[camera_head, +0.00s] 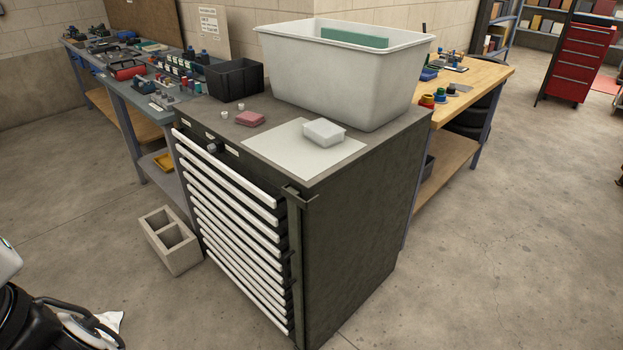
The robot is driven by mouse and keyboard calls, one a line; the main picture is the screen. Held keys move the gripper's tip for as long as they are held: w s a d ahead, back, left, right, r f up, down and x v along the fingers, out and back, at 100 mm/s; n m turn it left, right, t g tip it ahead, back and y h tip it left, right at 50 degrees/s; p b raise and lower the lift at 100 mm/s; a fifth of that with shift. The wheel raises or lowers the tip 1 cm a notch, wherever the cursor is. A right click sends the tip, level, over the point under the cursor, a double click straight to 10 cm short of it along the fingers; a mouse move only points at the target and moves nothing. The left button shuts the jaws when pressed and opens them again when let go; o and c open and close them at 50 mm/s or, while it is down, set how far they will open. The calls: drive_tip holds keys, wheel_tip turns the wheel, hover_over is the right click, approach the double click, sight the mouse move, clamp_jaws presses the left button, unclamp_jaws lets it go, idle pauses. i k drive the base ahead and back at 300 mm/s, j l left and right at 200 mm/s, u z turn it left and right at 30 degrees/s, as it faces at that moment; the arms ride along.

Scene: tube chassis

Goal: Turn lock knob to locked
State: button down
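The lock knob (212,147) is a small dark round knob on the top front strip of a dark drawer cabinet (345,240). Pale labels sit on either side of it. The knob is too small in this view to tell which way it is turned. Below it, the cabinet has several drawers with long white handles (240,228), and they look closed. My gripper's fingers are not in view. White and black parts with a cable, likely mine, show at the lower left, well apart from the cabinet.
On the cabinet top are a large white bin (345,80), a black bin (234,80), a pink block (249,118) and a small white box (324,132). A concrete block (170,240) stands on the floor left of the drawers. Workbenches stand behind. Front floor is clear.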

sight(212, 148)
drive_tip(key=i+j+z, duration=0.1)
drive_tip(key=i+j, duration=0.35)
drive_tip(key=i+j+z, duration=0.15)
drive_tip(key=i+j, duration=0.3)
drive_tip(key=j, duration=0.15)
